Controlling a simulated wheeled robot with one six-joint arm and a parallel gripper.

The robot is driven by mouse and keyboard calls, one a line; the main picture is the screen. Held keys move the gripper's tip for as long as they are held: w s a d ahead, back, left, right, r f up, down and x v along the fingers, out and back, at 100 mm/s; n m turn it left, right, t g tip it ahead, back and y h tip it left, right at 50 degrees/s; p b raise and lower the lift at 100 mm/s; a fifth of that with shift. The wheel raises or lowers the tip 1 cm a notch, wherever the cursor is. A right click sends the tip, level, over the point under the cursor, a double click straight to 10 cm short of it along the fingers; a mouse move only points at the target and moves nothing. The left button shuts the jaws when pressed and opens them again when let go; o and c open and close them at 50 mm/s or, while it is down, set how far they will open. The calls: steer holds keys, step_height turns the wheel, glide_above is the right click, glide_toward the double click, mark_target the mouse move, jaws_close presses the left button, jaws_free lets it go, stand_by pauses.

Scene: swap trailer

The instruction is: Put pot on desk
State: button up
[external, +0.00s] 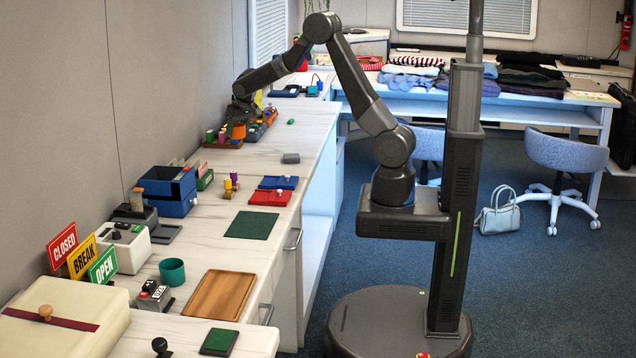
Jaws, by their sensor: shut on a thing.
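A small orange pot (239,131) is at the far left end of the long white-topped desk (205,222), against the wall. My gripper (239,118) reaches down over it from above and is shut on it. The fingertips are small and dark here, so the exact grip is hard to see. I cannot tell whether the pot's bottom touches what is under it or is lifted a little.
Small coloured pieces in a wooden rack (258,131) crowd around the pot. A grey cylinder (291,158) and a green piece (290,122) lie nearby. Nearer are red tray (270,197), blue box (175,205), green mat (250,225) and teal cup (172,271). Bare desk shows between them.

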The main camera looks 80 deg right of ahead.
step_height(320, 180, up, 7)
steer(key=shift+a+f, duration=0.1)
steer(key=shift+f, duration=0.05)
steer(key=w+a+n+y, duration=0.1)
steer(key=w+a+n, duration=0.15)
steer(key=a, duration=0.65)
steer(key=w+a+n, duration=0.1)
steer(key=w+a, duration=0.3)
steer(key=a, duration=0.6)
steer(key=n+y+p, duration=0.2)
steer(key=n+y, duration=0.2)
steer(key=n, duration=0.5)
glide_above(192, 264)
steer(key=s, duration=0.1)
step_height(192, 264, down, 4)
steer(key=f, duration=1.1)
steer(key=shift+s+d+f, duration=0.1)
steer(key=shift+d+f, duration=0.25)
steer(key=shift+f, duration=0.05)
steer(key=o, duration=1)
